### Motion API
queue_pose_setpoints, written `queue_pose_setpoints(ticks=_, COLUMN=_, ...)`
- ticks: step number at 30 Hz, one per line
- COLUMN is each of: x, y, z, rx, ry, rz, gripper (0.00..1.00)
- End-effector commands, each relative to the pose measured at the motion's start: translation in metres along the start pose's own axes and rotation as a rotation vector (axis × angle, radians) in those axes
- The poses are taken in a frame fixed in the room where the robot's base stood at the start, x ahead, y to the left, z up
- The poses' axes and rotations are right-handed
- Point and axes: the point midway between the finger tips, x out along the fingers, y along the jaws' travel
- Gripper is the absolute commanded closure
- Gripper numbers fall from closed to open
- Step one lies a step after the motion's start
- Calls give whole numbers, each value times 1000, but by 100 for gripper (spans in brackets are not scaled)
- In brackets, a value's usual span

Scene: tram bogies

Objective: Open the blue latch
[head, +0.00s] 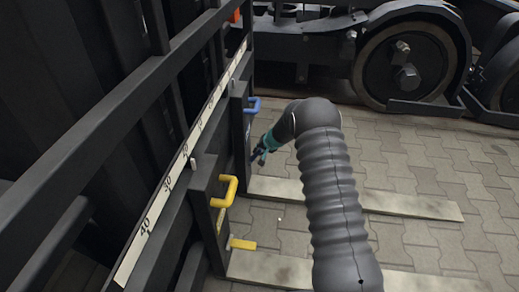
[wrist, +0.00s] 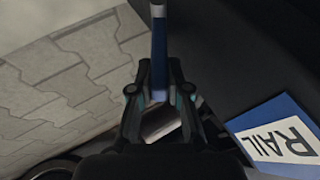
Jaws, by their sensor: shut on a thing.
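In the wrist view a narrow blue bar, the blue latch (wrist: 159,35), runs down from the top edge between my fingertips. My gripper (wrist: 159,75) is shut on it, one dark finger on each side. In the head view my gripper (head: 259,158) is at the side of the dark rack, below a blue handle (head: 253,104). The held latch cannot be made out there; it is small and hidden at my fingertips.
A yellow handle (head: 229,192) and a yellow latch (head: 242,244) are on the nearer post. A numbered scale strip (head: 167,183) runs along the rack. A blue-edged RAIL label (wrist: 285,140) is at right in the wrist view. A wheeled bogie (head: 405,65) stands behind; paving on the right is open.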

Motion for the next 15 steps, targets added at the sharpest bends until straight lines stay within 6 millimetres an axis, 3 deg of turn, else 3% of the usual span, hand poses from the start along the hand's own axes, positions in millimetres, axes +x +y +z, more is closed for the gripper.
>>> queue_pose_setpoints(ticks=13, x=0, y=0, z=0, rx=-3, ry=-2, rz=6, gripper=100)
queue_pose_setpoints(ticks=14, x=0, y=0, z=0, rx=-3, ry=-2, rz=6, gripper=82)
queue_pose_setpoints(ticks=15, x=0, y=0, z=0, rx=-2, ry=-2, rz=6, gripper=72)
